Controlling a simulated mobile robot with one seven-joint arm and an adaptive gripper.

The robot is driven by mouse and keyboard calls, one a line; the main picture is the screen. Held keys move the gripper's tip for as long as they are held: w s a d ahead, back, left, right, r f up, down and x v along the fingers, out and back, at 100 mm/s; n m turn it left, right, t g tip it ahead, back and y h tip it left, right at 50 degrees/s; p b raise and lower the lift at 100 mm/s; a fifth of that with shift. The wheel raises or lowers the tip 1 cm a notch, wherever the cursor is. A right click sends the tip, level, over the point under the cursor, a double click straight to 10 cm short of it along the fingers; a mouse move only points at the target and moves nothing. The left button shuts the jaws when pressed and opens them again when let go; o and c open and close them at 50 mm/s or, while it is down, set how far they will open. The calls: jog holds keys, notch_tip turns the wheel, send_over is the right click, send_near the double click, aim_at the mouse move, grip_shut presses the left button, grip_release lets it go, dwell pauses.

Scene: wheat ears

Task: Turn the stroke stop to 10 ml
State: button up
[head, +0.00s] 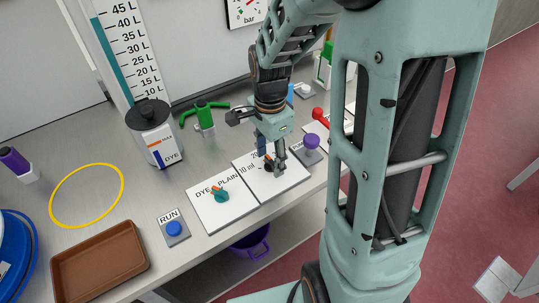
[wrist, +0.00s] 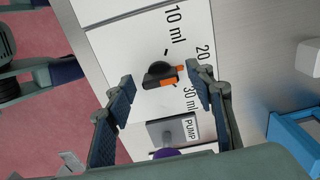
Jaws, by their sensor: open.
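The stroke stop is a black knob with an orange pointer (wrist: 160,75) on a white plate marked 10 ml, 20 and 30 ml. In the wrist view its pointer faces right, toward the 20 mark, away from the 10 ml mark (wrist: 174,22). My gripper (wrist: 159,83) is open, with one finger left of the knob and the other right of it, both apart from it. In the head view my gripper (head: 271,155) is low over the stroke stop plate (head: 280,190) and largely hides the knob. The finger covers part of the 20 label.
A DYE/PLAIN selector (head: 220,194) is on the plate to the left, with a blue RUN button (head: 174,228) beyond it. The purple PUMP knob (head: 312,142) stands close on the right. A DYE bottle (head: 153,133) and brown tray (head: 100,262) are farther left.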

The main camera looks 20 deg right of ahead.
jog(key=shift+c, duration=0.3)
jog(key=c, duration=1.1)
jog(key=shift+n, duration=0.4)
jog(key=n, duration=0.5)
jog(key=shift+n, duration=0.3)
jog(key=n, duration=0.5)
jog(key=shift+n, duration=0.4)
jog(key=o, duration=1.2)
jog(key=shift+c, duration=0.2)
